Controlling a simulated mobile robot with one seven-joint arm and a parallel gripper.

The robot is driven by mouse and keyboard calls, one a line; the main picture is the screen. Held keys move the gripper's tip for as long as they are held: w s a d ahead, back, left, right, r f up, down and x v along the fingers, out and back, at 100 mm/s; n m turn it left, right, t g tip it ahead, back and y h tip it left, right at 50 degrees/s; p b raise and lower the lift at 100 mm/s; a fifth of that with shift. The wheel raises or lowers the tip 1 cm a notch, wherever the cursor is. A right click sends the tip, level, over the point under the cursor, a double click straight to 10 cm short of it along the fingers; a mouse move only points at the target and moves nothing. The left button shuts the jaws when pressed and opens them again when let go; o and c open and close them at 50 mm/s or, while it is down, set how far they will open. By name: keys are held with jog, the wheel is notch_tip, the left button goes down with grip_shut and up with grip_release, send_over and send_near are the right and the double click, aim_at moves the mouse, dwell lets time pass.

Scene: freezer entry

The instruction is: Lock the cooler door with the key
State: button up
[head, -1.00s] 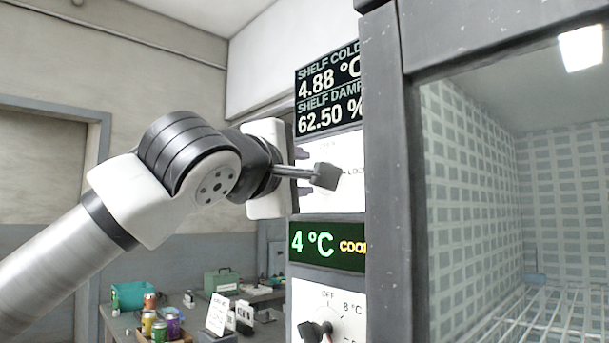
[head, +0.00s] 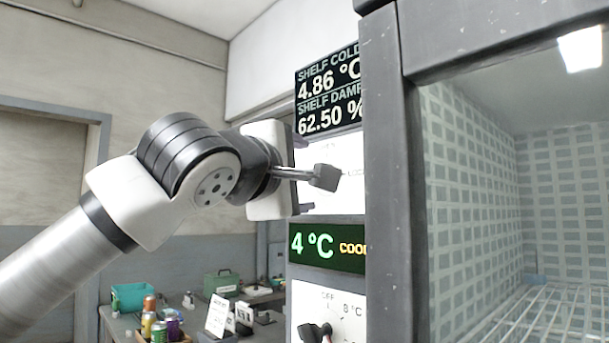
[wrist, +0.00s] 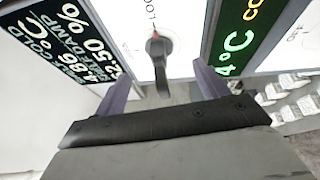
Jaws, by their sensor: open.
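The dark key (wrist: 158,62), with a red mark, sits in the white lock panel (head: 350,195) in the wrist view. My gripper (head: 304,175) is open in front of this panel. In the wrist view its two fingers (wrist: 160,76) stand apart on either side of the key, with gaps. Part of a "LOCK" label shows on the panel beyond the key. The cooler (head: 384,230) has a dark grey frame and a glass pane at right; I cannot tell whether the door is fully closed.
A green temperature display (head: 327,247) and a lower dial (head: 316,331) sit below the lock panel. A black readout (head: 328,88) is above it. A workbench (head: 190,318) with cans and boxes stands behind at lower left. Open air lies left of the panel.

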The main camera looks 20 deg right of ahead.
jog(key=s+a, duration=0.3)
jog(key=a, duration=0.5)
jog(key=shift+a, duration=0.2)
dwell(1.3)
jog(key=shift+s, duration=0.1)
dwell(0.4)
